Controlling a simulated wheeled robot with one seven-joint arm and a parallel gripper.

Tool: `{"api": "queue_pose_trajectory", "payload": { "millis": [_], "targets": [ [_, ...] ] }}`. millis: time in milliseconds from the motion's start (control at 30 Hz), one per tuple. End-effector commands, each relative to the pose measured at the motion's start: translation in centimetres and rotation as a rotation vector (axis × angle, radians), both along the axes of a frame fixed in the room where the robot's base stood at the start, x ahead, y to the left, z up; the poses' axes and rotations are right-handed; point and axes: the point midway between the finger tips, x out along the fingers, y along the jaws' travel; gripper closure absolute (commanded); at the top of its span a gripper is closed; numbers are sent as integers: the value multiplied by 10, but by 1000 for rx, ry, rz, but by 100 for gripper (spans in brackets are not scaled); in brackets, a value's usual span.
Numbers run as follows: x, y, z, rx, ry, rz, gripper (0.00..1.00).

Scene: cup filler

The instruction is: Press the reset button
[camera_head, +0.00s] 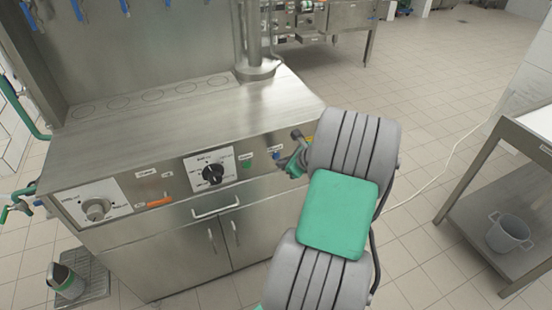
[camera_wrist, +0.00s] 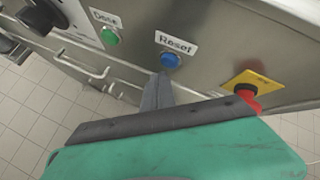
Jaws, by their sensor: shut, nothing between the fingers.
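The blue reset button (camera_wrist: 170,60) sits on the steel front panel, under a white label reading "Reset" in the wrist view. In the head view the button (camera_head: 276,155) shows as a small blue spot just left of my gripper. My gripper (camera_wrist: 164,78) is shut and empty, with its fingertips just below the blue button in the wrist view. I cannot tell whether they touch it. In the head view my gripper (camera_head: 287,165) is partly hidden at the panel's right part.
A green button (camera_wrist: 109,36) labelled "Dose" lies left of the reset button. A red emergency button on a yellow plate (camera_wrist: 243,82) lies to its right. The black dial (camera_head: 213,173) and the handle (camera_head: 216,208) stick out from the steel machine's front (camera_head: 140,250).

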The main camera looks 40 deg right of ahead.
Motion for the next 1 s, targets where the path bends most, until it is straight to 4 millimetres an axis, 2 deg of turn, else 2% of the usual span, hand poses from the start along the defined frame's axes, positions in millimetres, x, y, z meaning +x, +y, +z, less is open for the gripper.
{"api": "queue_pose_trajectory", "payload": {
  "millis": [1000],
  "targets": [
    [9, -3, 0, 0, 0, 0, 100]
  ]
}}
